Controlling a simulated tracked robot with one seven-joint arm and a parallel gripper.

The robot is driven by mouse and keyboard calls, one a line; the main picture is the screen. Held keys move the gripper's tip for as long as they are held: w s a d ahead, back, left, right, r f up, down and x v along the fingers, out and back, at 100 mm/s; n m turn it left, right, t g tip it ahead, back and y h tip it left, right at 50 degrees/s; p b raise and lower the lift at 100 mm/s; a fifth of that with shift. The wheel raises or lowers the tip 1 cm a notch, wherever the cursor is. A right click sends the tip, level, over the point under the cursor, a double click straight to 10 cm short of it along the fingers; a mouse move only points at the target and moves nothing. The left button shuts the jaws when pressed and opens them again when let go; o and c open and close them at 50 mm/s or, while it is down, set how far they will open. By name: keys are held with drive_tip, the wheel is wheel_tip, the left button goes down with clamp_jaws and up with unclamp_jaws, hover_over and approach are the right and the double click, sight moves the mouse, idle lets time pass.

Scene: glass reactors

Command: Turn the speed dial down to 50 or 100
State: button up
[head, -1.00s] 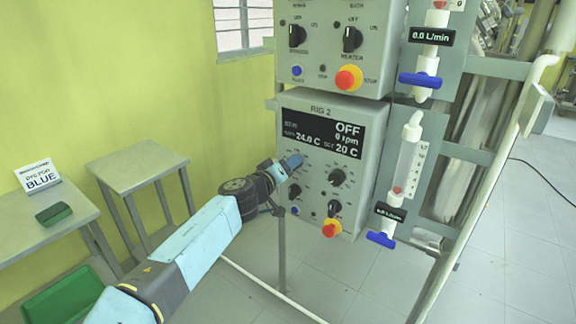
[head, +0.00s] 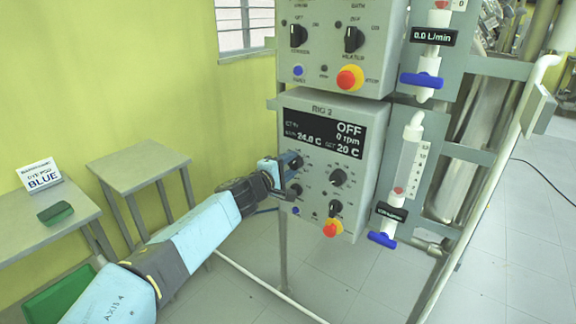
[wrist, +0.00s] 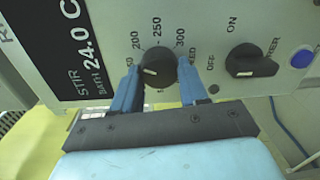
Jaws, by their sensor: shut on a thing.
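The speed dial (wrist: 158,68) is a round black knob with a pale pointer mark. It sits between the two blue fingers of my gripper (wrist: 160,88) in the wrist view, and the fingers are shut on it. Around it I read 200, 250 and 300; the lower numbers are partly hidden by a finger. I cannot tell the pointer's exact setting. In the head view my gripper (head: 290,164) is at the left side of the RIG 2 control box (head: 289,112) and hides the dial. The box's display (head: 322,136) reads OFF, 0 rpm, 24.0 C and set 20 C.
A black on/off knob (wrist: 252,62) and a blue button (wrist: 301,55) are beside the dial. A flow meter with a blue valve (head: 382,239) stands to the right.

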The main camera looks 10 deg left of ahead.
drive_tip(key=n, duration=0.7)
drive_tip(key=shift+a+f, duration=0.15)
drive_tip(key=shift+f, duration=0.1)
drive_tip(key=n, duration=0.6)
drive_tip(key=shift+t+h, duration=0.3)
drive_tip(key=shift+f+n, duration=0.1)
drive_tip(key=shift+n, duration=0.3)
drive_tip(key=o, duration=1.1)
drive_tip(key=shift+d, duration=0.2)
drive_tip(key=shift+c, duration=0.2)
drive_tip(key=v, duration=1.3)
drive_tip(key=shift+s+a, duration=0.2)
drive_tip(key=shift+s, duration=0.15)
